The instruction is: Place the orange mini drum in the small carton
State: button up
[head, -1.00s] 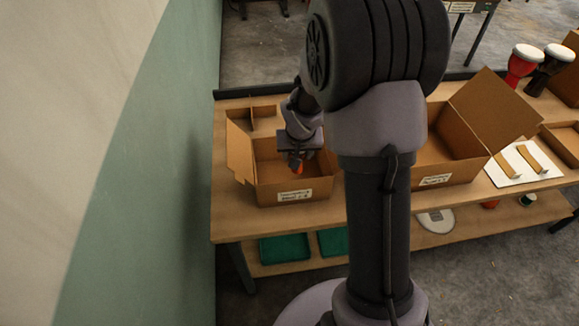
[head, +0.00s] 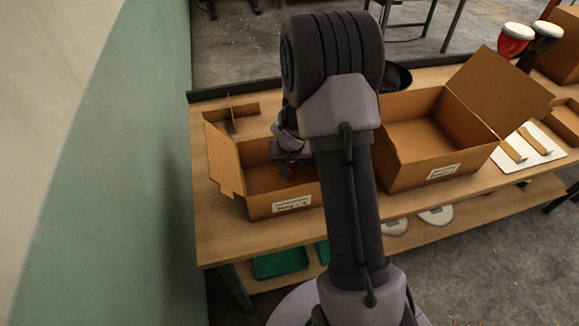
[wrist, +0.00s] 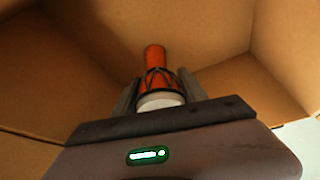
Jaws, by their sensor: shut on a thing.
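The orange mini drum (wrist: 156,72) is held between the two fingers of my gripper (wrist: 158,90) in the wrist view, its white head toward the palm and its narrow orange end pointing away. Brown cardboard walls surround it there. In the head view my gripper (head: 291,168) is down inside the small carton (head: 258,207), an open box with a white label at the left of the bench. The drum is mostly hidden there by the gripper. I cannot tell whether the drum touches the carton floor.
A larger open carton (head: 410,170) with a raised flap stands to the right. A white board (head: 530,150) with two tan pieces lies beyond it. Red and black drums (head: 515,40) stand at the back right. A green wall (head: 120,170) is close on the left.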

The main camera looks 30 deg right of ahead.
jog(key=shift+f, duration=0.1)
jog(key=o, duration=1.5)
jog(key=a+p+v, duration=0.2)
jog(key=p+v, duration=0.1)
jog(key=v, duration=1)
jog(key=a+f+p+v, duration=0.1)
jog(key=p+v, duration=0.1)
jog(key=v, duration=1.1)
jog(key=s+a+r+y, duration=0.1)
jog(key=s+a+r, duration=0.2)
jog(key=s+a, duration=0.1)
jog(key=s+a+r+n+t+y, duration=0.1)
jog(key=s+a+r, duration=0.2)
jog(key=s+a, duration=0.2)
jog(key=s+a+r+t+y, duration=0.1)
jog(key=s+a+r, duration=0.3)
jog(key=s, duration=0.4)
jog(key=shift+a+y, duration=0.6)
jog(key=shift+a, duration=0.1)
